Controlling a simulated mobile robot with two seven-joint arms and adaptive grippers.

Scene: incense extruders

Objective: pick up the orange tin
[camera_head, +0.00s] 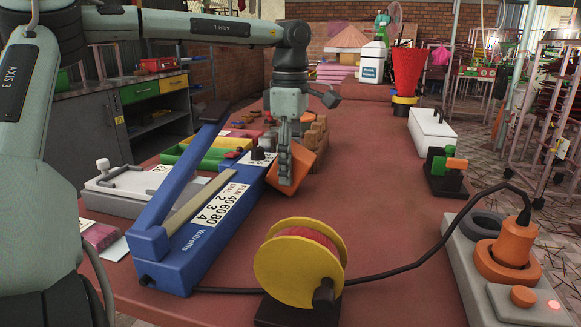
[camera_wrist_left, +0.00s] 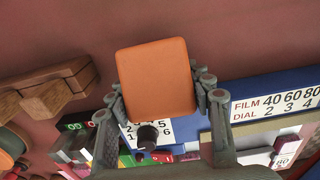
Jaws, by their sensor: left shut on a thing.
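The orange tin (camera_head: 305,165) is a box with rounded corners, tilted in the head view. My left gripper (camera_head: 287,165) comes down from above and is shut on the tin, covering part of its left side. In the left wrist view the tin (camera_wrist_left: 157,78) sits between the two fingers of the left gripper (camera_wrist_left: 158,100), with its flat orange face towards the camera. The blue sealer (camera_head: 175,250) lies beside and partly behind the held tin. Whether the tin touches the table is hard to tell. My right gripper is not in view.
A yellow spool (camera_head: 298,262) with a black base stands at the front. A cable runs to a burner unit (camera_head: 505,265) at the right. Wooden blocks (camera_head: 316,130) stand behind the tin. The red table (camera_head: 385,200) is clear right of it.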

